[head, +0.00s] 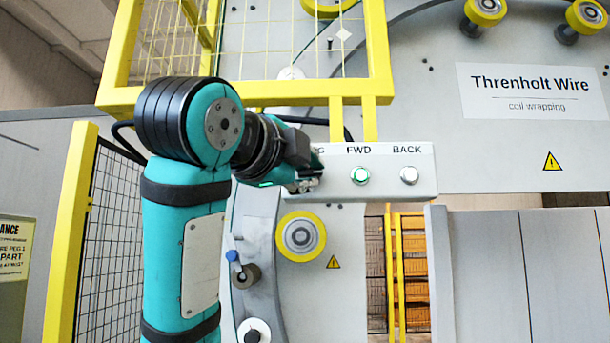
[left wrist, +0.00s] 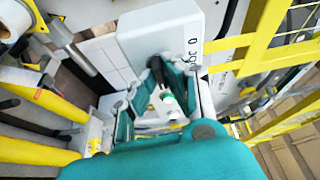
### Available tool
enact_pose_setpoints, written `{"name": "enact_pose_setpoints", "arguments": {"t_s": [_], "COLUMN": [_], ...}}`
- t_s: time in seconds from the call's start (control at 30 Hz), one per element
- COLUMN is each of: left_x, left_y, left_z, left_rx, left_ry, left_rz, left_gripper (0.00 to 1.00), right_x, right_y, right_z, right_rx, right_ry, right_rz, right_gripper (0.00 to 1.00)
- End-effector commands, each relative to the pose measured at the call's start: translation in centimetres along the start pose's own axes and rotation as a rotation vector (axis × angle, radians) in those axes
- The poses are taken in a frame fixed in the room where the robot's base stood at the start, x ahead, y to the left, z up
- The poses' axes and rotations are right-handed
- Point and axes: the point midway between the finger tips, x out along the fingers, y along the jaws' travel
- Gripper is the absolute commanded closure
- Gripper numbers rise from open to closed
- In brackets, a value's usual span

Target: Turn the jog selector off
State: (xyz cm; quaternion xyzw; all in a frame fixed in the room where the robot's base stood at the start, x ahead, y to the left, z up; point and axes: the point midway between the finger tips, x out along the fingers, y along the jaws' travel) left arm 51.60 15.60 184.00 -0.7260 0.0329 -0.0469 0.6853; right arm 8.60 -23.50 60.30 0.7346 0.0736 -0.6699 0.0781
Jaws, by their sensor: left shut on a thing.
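The white control box (head: 390,160) carries the labels FWD and BACK and, at its left end, a partly covered label ending in G. My left gripper (head: 314,178) is at that left end, under the covered label, shut on the jog selector. The gripper hides the selector in the head view, so I cannot tell which way it points. In the left wrist view the fingers of my left gripper (left wrist: 170,88) reach to the face of the box (left wrist: 150,40), beside its JOG label. My right gripper is in neither view.
Right of my gripper are the green-ringed FWD button (head: 361,176) and the pale BACK button (head: 409,175). A yellow mesh guard frame (head: 378,50) stands above the box. A yellow roller (head: 301,236) sits just below it.

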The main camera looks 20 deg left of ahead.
Motion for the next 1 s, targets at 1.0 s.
{"name": "enact_pose_setpoints", "arguments": {"t_s": [1.0], "left_x": [0.2], "left_y": [1.2], "left_z": [-0.3], "left_rx": [-0.825], "left_ry": [-0.001], "left_rz": [-0.338], "left_gripper": [1.0], "right_x": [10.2], "right_y": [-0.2], "right_z": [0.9], "right_rx": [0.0], "right_ry": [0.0], "right_rz": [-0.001], "right_gripper": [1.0]}}
